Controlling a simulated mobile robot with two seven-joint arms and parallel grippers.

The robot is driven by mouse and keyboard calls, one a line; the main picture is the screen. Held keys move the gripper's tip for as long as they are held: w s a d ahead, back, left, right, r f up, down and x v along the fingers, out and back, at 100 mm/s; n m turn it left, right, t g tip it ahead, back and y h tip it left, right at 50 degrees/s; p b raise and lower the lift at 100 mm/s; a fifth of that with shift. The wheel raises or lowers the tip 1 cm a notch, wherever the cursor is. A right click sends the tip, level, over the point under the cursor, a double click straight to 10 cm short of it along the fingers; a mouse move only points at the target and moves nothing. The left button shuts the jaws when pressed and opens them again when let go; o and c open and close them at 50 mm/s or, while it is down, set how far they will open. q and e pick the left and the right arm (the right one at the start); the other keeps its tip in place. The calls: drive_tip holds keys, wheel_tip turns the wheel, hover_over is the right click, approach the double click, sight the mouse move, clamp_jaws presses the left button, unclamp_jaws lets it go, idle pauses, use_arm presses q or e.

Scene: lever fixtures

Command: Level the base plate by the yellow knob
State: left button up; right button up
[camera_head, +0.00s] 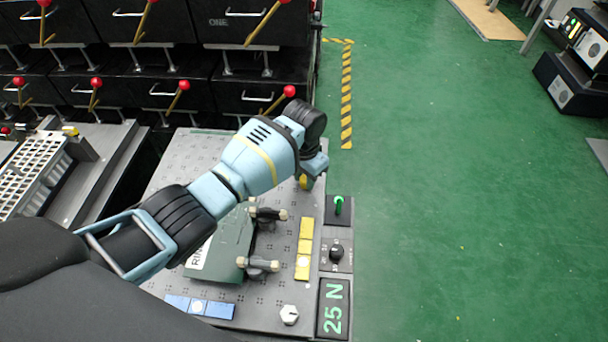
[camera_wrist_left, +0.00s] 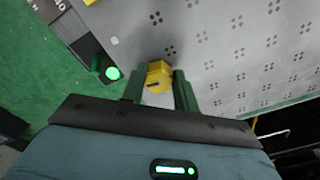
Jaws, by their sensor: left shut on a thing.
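The yellow knob (camera_wrist_left: 157,77) sits on the grey perforated base plate in the left wrist view. My left gripper (camera_wrist_left: 160,88) has its two dark green fingers on either side of the knob and is shut on it. In the head view the gripper (camera_head: 308,180) is at the plate's upper right, with a bit of the yellow knob (camera_head: 304,183) showing beneath it. The base plate (camera_head: 265,295) carries a green block with two dark clamps. A white knob (camera_head: 289,314) is at the plate's lower right corner. My right gripper is not in view.
Yellow blocks (camera_head: 304,249) and blue blocks (camera_head: 199,306) edge the plate. A panel at right has a green-lit switch (camera_head: 338,205), a black dial (camera_head: 336,252) and a "25 N" display (camera_head: 333,308). Black drawers with red-knobbed levers (camera_head: 289,91) stand behind. Green floor at right is mostly clear.

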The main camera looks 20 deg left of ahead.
use_arm(q)
drive_tip(key=m, duration=0.1)
drive_tip(key=m+p, duration=0.1)
drive_tip(key=shift+w+a+r+m, duration=0.1)
drive_tip(key=shift+r+m, duration=0.05)
drive_tip(key=shift+m, duration=0.15)
drive_tip(key=m+p, duration=0.1)
drive_tip(key=m, duration=0.2)
drive_tip(key=shift+m, duration=0.3)
drive_tip(key=m, duration=0.3)
drive_tip(key=shift+w+a+m, duration=0.1)
drive_tip(key=shift+w+m, duration=0.05)
drive_tip(key=shift+m, duration=0.15)
drive_tip(key=m, duration=0.3)
drive_tip(key=shift+w+m, duration=0.15)
drive_tip(key=shift+m, duration=0.15)
drive_tip(key=m, duration=0.3)
drive_tip(key=shift+w+m, duration=0.1)
drive_tip(key=shift+m, duration=0.2)
drive_tip(key=m, duration=0.2)
drive_tip(key=m+b, duration=0.1)
drive_tip(key=m, duration=0.2)
drive_tip(key=shift+w+f+m, duration=0.1)
drive_tip(key=shift+f+m, duration=0.1)
drive_tip(key=shift+m, duration=0.1)
drive_tip(key=m, duration=0.3)
drive_tip(key=shift+w+d+m+b, duration=0.1)
drive_tip(key=shift+d+m+b, duration=0.15)
drive_tip(key=shift+m+b, duration=0.15)
drive_tip(key=shift+m, duration=0.8)
